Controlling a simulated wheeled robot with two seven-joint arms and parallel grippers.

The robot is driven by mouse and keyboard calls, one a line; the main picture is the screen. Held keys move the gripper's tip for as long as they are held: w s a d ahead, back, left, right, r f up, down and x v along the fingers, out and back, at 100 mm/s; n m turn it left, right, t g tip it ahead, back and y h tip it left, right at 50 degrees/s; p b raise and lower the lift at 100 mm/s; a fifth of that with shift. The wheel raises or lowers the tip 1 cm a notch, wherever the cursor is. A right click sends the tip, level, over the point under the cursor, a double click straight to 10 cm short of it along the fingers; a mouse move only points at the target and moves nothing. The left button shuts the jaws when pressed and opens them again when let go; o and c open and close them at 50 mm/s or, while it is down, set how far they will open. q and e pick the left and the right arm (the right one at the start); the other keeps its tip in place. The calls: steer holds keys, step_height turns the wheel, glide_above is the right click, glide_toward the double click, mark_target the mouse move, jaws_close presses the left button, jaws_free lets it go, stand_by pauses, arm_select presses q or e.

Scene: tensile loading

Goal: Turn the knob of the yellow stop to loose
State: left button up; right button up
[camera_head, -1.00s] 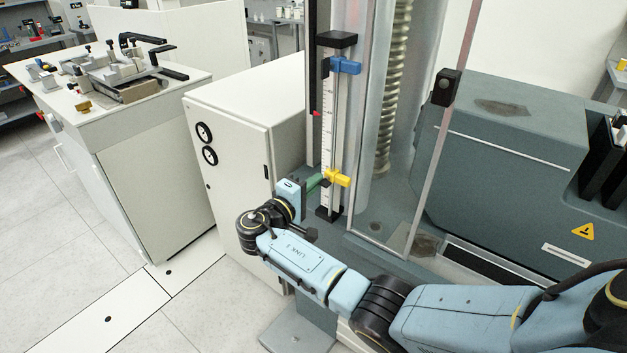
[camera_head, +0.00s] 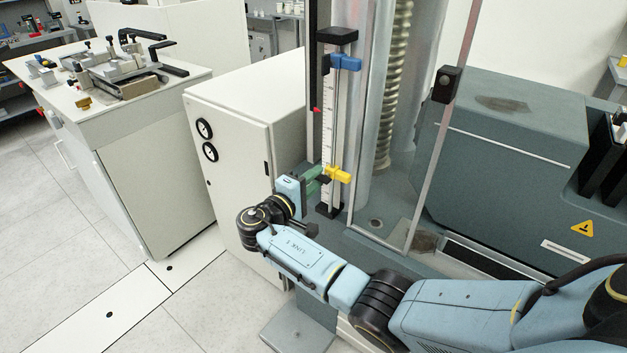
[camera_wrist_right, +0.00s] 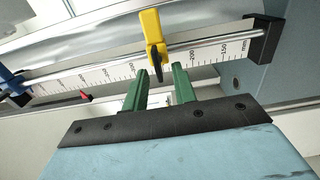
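The yellow stop (camera_head: 338,174) sits low on the vertical scale rod of the machine, and it also shows in the right wrist view (camera_wrist_right: 151,24). Its black knob (camera_wrist_right: 156,62) sticks out toward my right gripper. My right gripper (camera_head: 317,179) comes to the stop from the left with two green fingers. In the wrist view the right gripper (camera_wrist_right: 159,72) has its fingers apart, one on each side of the knob's end, with gaps visible. My left gripper is in neither view.
A blue stop (camera_head: 346,63) sits higher on the same rod, beside the white ruler scale (camera_head: 327,125). A clear guard panel with a pale edge (camera_head: 452,130) stands to the right. A white cabinet (camera_head: 235,150) stands close on the left.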

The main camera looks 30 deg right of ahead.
steer(key=b+v, duration=0.1)
steer(key=v, duration=1.2)
steer(key=shift+s+a, duration=0.15)
steer(key=s+d+f+n+g+y, duration=0.1)
steer(key=s+f+n+y, duration=0.2)
steer(key=f, duration=0.8)
steer(key=s+d+f+y, duration=0.1)
steer(key=s+f+y, duration=0.3)
steer(key=f, duration=0.7)
steer(key=s+d+f+n+g+y, duration=0.1)
steer(key=s+f+n+y, duration=0.1)
steer(key=s+f, duration=0.65)
steer(key=s+f+m+g+y, duration=0.2)
steer(key=s+f+g+y, duration=0.15)
steer(key=s+f, duration=1)
steer(key=s+d+f+m+y, duration=0.1)
steer(key=s+f+m+y, duration=0.1)
steer(key=s, duration=0.7)
steer(key=s+d+f+m+y, duration=0.1)
steer(key=s+f, duration=0.4)
steer(key=s, duration=0.5)
steer(key=shift+d+m+y, duration=0.15)
steer(key=shift+m+y, duration=0.4)
steer(key=shift+m, duration=0.55)
